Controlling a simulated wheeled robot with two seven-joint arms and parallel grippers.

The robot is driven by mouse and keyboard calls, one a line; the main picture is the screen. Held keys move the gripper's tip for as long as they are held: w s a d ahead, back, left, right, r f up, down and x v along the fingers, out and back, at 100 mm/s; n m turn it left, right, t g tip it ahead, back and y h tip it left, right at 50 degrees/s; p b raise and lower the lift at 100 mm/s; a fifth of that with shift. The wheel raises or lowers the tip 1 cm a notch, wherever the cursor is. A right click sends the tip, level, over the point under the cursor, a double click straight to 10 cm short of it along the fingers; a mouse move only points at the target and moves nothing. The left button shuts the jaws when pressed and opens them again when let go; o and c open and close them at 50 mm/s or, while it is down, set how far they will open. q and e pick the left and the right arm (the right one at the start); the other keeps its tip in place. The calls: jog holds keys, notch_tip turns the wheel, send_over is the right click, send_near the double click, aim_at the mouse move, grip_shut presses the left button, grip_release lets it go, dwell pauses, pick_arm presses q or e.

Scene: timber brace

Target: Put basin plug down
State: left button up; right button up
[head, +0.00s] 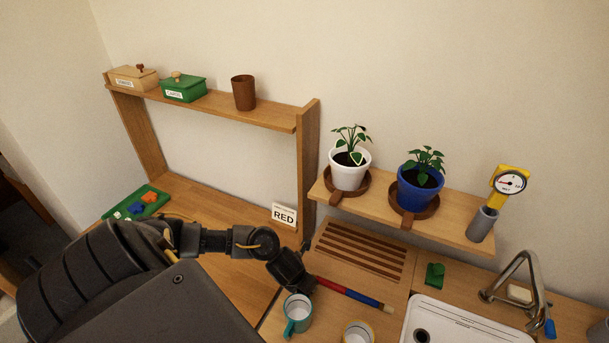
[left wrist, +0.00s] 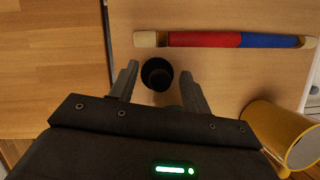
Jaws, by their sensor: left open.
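The basin plug (left wrist: 157,74), a small round black piece, sits on the wooden counter in the left wrist view. My left gripper (left wrist: 160,80) is open, with one finger on each side of the plug. In the head view my left gripper (head: 292,277) is low over the counter beside the teal mug, and the plug is hidden there. My right gripper is not in view.
A red and blue rod (left wrist: 230,40) lies just beyond the plug. A yellow mug (left wrist: 270,130) is at the right. A teal mug (head: 297,314) stands near my gripper. The white sink (head: 455,325), slatted drainer (head: 360,250) and potted-plant shelf (head: 450,228) are further right and back.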

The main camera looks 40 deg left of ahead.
pick_arm(q)
jog(key=shift+f, duration=0.2)
grip_shut()
notch_tip(320, 180, up, 10)
jog(key=p, duration=0.3)
jog(key=w+d+r+m+g+h+b, duration=0.1)
jog(key=w+d+r+m+h+b, duration=0.15)
jog(key=d+m, duration=0.5)
jog(key=w+d+r+m+g+h+b, duration=0.1)
jog(key=w+d+m+h+b, duration=0.15)
jog(key=d+m, duration=0.5)
notch_tip(320, 180, up, 8)
jog(key=s+a+m+g+y+b, duration=0.1)
jog(key=m+g+b, duration=0.4)
jog(key=m, duration=0.6)
jog(key=shift+a+b, duration=0.7)
jog(key=shift+b, duration=0.05)
